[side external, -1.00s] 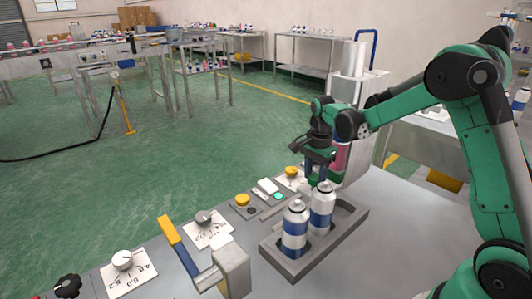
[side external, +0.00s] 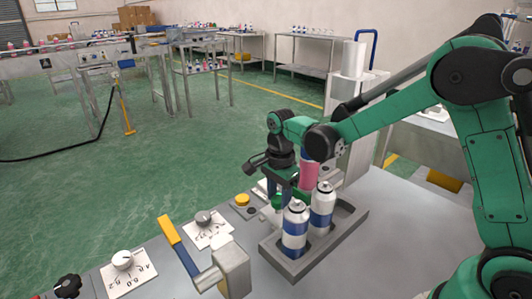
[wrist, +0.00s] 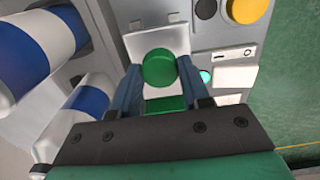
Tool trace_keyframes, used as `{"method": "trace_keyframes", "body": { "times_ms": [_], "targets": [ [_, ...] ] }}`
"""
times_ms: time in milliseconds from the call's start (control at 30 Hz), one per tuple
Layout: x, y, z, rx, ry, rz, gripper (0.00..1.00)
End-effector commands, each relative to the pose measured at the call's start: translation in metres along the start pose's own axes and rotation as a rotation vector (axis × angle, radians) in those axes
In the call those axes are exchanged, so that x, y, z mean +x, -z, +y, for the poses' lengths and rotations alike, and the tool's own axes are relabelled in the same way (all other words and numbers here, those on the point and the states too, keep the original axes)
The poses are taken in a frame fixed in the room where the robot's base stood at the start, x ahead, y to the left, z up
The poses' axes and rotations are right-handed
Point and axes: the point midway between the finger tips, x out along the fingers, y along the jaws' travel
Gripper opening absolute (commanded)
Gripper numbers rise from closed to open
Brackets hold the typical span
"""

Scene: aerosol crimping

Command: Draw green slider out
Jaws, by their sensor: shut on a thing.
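The green slider shows as a round green knob (wrist: 159,68) on a pale plate in the wrist view. My gripper (wrist: 166,82) is around it, with one finger at each side, shut on it. In the side external view the green slider (side external: 277,202) is a small green piece under my gripper, just left of the cans. A pink can (side external: 308,174) stands upright behind my gripper, partly hidden by it. How far the slider's plate is out of its housing I cannot tell.
Two blue-and-white cans (side external: 294,228) (side external: 322,205) stand in a grey tray (side external: 352,222) right of my gripper. A yellow button (side external: 242,199), a dial (side external: 203,218) and a yellow-and-blue lever (side external: 178,245) lie along the panel to the left. A green light (wrist: 206,77) is beside the slider.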

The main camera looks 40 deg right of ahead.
Motion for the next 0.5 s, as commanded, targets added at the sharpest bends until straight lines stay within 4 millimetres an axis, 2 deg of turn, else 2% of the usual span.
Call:
{"method": "trace_keyframes", "body": {
  "times_ms": [367, 400, 500],
  "targets": [
    [-0.0003, -0.0083, -0.0007, -0.004, 0.004, -0.006, 0.0],
    [-0.0003, -0.0084, -0.0007, -0.004, 0.004, -0.006, 0.44],
    [-0.0002, -0.0077, -0.0006, -0.003, 0.004, -0.005, 0.72]
  ]
}}
